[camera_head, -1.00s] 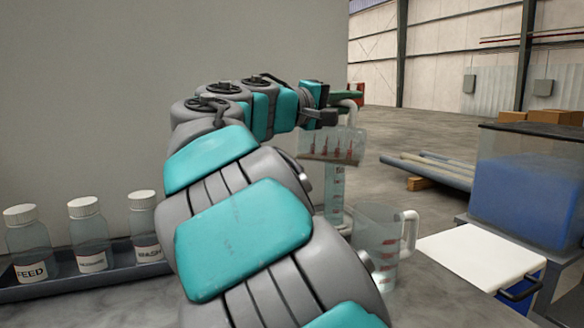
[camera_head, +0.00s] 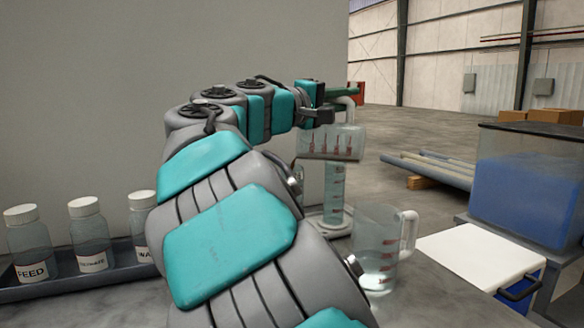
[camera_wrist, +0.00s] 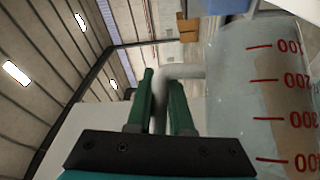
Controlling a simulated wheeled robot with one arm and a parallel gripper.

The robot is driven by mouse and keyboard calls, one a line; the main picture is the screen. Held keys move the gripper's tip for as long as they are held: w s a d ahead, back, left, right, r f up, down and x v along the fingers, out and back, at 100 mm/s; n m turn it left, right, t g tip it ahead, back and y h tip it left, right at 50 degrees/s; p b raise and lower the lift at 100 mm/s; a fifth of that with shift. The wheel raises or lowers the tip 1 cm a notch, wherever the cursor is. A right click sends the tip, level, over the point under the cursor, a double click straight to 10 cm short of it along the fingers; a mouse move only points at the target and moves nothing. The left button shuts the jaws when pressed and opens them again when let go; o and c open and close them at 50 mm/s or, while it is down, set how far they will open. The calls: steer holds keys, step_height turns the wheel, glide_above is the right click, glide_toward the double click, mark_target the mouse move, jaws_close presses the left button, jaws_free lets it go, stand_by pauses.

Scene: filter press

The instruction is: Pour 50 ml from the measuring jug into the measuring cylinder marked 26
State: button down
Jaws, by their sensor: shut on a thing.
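My gripper (camera_head: 345,92) is shut on the white handle (camera_wrist: 182,76) of a clear measuring jug (camera_head: 345,145). The wrist view shows the green fingers on either side of the handle and the jug (camera_wrist: 262,95) with red marks on the right. In the head view the held jug lies tipped onto its side, high above the bench. A clear measuring cylinder (camera_head: 335,192) stands upright on the bench, below and partly behind the jug. Its top is hidden or blurred by the jug, and no number 26 is readable. I cannot tell whether liquid is flowing.
A second clear jug (camera_head: 378,245) with some liquid low in it stands on the bench in front of the cylinder. Labelled bottles (camera_head: 88,235) stand in a dark tray (camera_head: 60,288) at left. A white-lidded box (camera_head: 480,255) and a blue-filled tank (camera_head: 525,195) are at right.

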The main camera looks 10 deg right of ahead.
steer(key=d, duration=0.1)
steer(key=m+y, duration=0.1)
steer(key=s+d+f, duration=0.1)
steer(key=shift+d+m+y+b, duration=0.3)
steer(key=shift+y, duration=0.1)
steer(key=s+d+f+m+y+b, duration=0.2)
steer(key=d+f+m+y, duration=0.4)
steer(key=y, duration=0.5)
steer(key=shift+s+d+f+m, duration=0.3)
steer(key=shift+d+m, duration=0.3)
steer(key=shift+d, duration=0.45)
